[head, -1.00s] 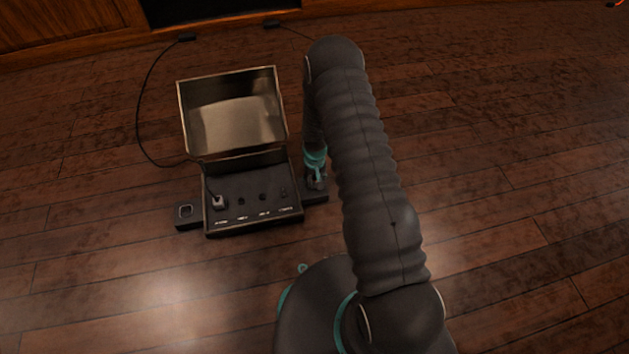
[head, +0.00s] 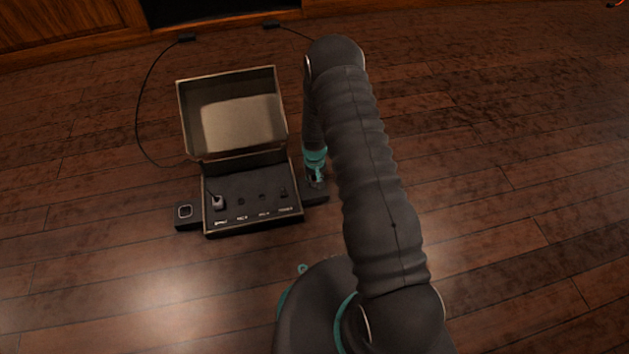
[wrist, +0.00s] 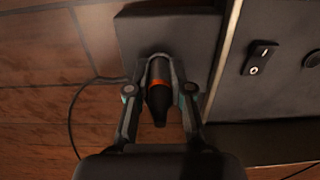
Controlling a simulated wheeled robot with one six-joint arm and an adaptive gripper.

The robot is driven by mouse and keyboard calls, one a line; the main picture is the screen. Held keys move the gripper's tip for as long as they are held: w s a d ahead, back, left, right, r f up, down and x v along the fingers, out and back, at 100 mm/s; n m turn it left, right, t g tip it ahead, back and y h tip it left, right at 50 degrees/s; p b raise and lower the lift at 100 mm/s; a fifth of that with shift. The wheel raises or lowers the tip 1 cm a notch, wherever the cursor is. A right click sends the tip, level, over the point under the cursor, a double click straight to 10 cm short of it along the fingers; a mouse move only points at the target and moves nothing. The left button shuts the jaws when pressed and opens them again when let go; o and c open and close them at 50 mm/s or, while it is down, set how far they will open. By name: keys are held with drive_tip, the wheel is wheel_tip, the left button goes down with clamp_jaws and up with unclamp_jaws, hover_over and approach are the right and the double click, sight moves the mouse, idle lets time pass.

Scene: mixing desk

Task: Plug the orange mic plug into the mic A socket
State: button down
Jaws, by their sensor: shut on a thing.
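In the head view my gripper (head: 317,181) is at that block and the plug is too small to make out. The mixing desk (head: 250,182) has two dark round sockets, left (head: 241,201) and right (head: 262,197); their labels are too blurred to read surely.
A grey plug (head: 219,202) with a cable sits at the desk's left end. The open lid (head: 235,115) stands behind the panel. A power switch (wrist: 259,57) is nearest the right block (wrist: 165,35). Another block (head: 186,214) is at the left. Cables run behind.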

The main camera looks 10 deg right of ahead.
sight(315, 176)
drive_tip(key=shift+r, duration=0.15)
drive_tip(key=shift+r+p, duration=1.55)
drive_tip(key=shift+r, duration=1.3)
drive_tip(key=shift+r, duration=0.1)
